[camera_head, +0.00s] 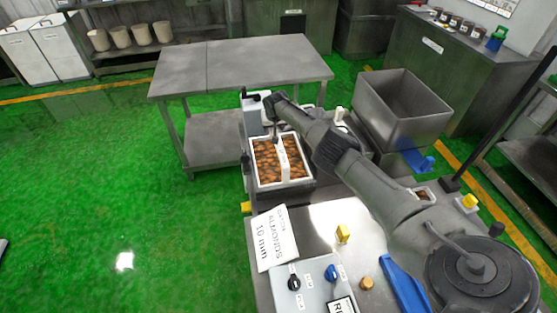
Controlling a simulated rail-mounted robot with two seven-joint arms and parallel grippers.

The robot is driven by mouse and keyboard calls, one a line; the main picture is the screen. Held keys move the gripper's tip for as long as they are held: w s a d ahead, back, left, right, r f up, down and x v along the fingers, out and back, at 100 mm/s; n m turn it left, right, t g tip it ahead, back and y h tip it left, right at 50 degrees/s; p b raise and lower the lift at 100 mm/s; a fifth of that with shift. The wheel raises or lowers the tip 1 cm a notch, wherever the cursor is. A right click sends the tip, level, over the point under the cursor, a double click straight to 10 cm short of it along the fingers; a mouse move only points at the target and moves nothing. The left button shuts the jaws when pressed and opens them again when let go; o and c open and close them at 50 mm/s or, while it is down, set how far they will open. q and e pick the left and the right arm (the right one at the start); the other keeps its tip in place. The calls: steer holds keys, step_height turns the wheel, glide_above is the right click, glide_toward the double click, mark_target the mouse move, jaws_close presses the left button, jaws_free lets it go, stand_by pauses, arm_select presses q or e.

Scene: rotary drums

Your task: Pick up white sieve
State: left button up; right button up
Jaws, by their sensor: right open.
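The white sieve (253,175) looks like a square white-rimmed frame holding brown lumps, with a white bar across its middle. It sits in a grey machine housing near the picture's centre. My right gripper (275,135) is at the sieve's far edge, pointing down, and is open. It is small in the picture, so I cannot tell whether it touches the rim. My right arm comes in from the lower right and passes over the machine to the right of the sieve. My left gripper does not show.
A grey metal table (240,62) stands behind the machine. A grey hopper (402,105) is to the right. A control box (310,285) with knobs and a white sign (270,240) are in front. Green floor is clear on the left.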

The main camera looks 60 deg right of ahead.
stand_by(0.3)
steer(key=shift+d, duration=0.1)
jaws_close()
stand_by(1.2)
